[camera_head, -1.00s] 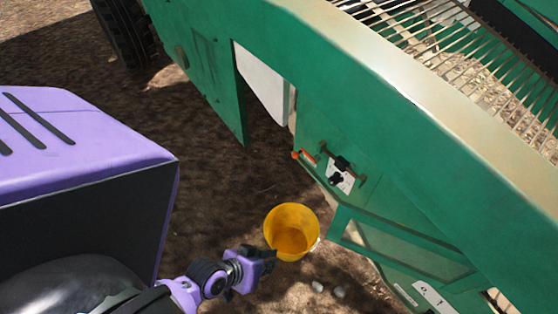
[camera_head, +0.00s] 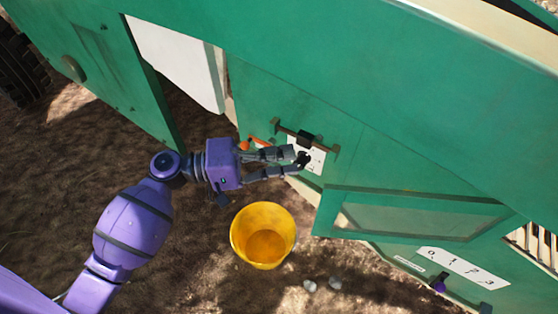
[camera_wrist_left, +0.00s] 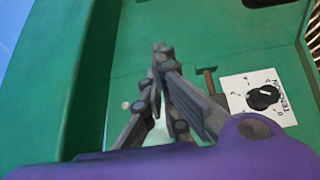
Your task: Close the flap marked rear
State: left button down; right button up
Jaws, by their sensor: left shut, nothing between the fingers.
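A green hinged panel (camera_head: 125,75) stands swung out at the left of the green machine in the head view. A white surface (camera_head: 180,60) shows in the opening beside it. I cannot read any "rear" mark, so I cannot tell whether this is the named flap. My left gripper (camera_head: 297,163) is shut and empty in front of a white card with a black knob (camera_head: 304,158), to the right of the opening. In the left wrist view my fingers (camera_wrist_left: 162,55) point at green panelling, left of the knob (camera_wrist_left: 262,97). My right gripper is out of view.
A yellow bucket (camera_head: 263,236) stands on the soil below my left gripper. A framed window panel (camera_head: 415,217) and a numbered white scale (camera_head: 462,267) are at the right. An orange handle (camera_head: 258,141) sits near my gripper. Bare soil lies at lower left.

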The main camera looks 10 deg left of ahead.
pick_arm(q)
jog(key=s+d+p, duration=0.1)
jog(key=d, duration=0.5)
jog(key=shift+s+p, duration=0.3)
jog(key=shift+s+d, duration=0.1)
